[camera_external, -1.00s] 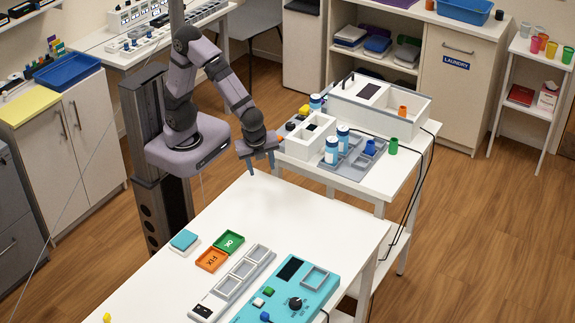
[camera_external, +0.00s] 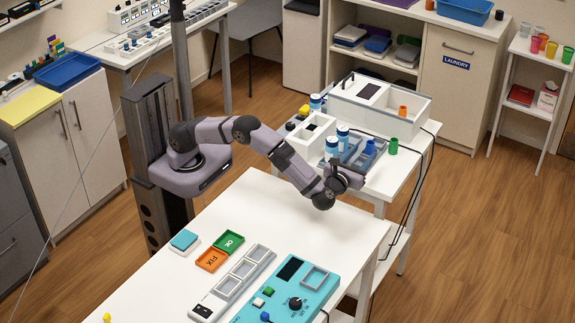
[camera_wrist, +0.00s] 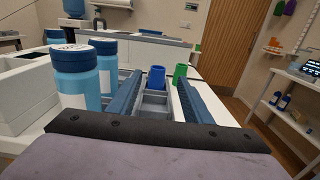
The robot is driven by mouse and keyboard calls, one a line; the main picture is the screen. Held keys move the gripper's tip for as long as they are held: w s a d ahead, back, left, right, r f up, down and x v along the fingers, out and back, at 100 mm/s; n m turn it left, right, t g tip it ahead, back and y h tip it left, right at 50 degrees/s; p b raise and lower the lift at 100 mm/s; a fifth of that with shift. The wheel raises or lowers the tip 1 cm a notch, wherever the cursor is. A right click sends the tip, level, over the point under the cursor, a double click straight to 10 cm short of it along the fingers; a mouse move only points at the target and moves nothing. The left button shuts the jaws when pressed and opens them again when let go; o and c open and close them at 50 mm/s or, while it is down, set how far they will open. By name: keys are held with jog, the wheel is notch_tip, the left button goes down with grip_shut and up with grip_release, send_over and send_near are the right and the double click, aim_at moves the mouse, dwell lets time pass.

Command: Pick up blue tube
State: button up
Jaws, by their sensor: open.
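The blue tube (camera_external: 369,147) stands upright in the grey tray on the far bench. In the wrist view the blue tube (camera_wrist: 157,76) is straight ahead, between the two blue fingers. My gripper (camera_external: 361,158) is low over the front of the tray, pointing at the tube. In the wrist view my gripper (camera_wrist: 157,85) is open, with nothing visible between its fingers. The tube looks a short way beyond the fingertips. Its base is hidden by the tray's dividers.
A green tube (camera_wrist: 180,73) stands just right of the blue one. Blue-capped bottles (camera_wrist: 77,82) stand close to the left finger. A white box (camera_external: 310,134) is left of the tray, and an orange tube (camera_external: 402,111) is behind. The near table's back half is clear.

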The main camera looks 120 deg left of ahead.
aim_at(369, 145)
jog(key=shift+s+a+r+p, duration=0.1)
jog(key=shift+a+p, duration=0.4)
jog(key=shift+a, duration=1.45)
jog(key=shift+s+a+p, duration=0.1)
jog(key=shift+a+p, duration=0.35)
jog(key=shift+a, duration=1.45)
jog(key=c, duration=1.1)
